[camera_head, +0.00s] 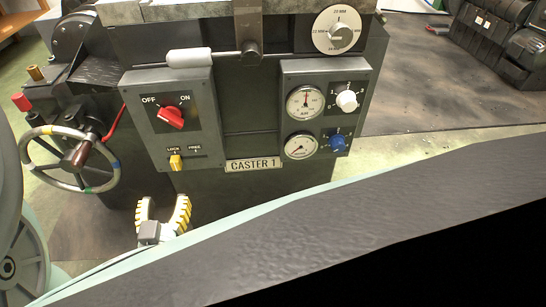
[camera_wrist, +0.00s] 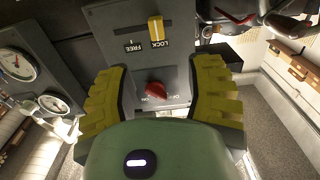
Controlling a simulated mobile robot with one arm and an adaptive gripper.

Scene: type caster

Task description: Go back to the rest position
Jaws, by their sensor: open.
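My gripper (camera_head: 164,206) is open and empty, below and in front of the caster's left control panel (camera_head: 198,95). In the wrist view its two yellow-ridged fingers (camera_wrist: 162,72) stand wide apart with the panel beyond them. The panel carries a red OFF/ON knob (camera_head: 170,117) and a small yellow lever (camera_head: 176,162) on the LOCK side of the LOCK/FREE labels. The red knob (camera_wrist: 155,90) shows between the fingers in the wrist view, with the yellow lever (camera_wrist: 155,29) above it. The fingers appear clear of both controls.
A right panel (camera_head: 325,70) holds gauges, a white knob (camera_head: 347,100) and a blue knob (camera_head: 337,143). A handwheel (camera_head: 72,158) and red lever (camera_head: 115,123) stand at left. A white-gripped bar (camera_head: 189,57) crosses above the panels. Black cases (camera_head: 490,35) stand at the far right.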

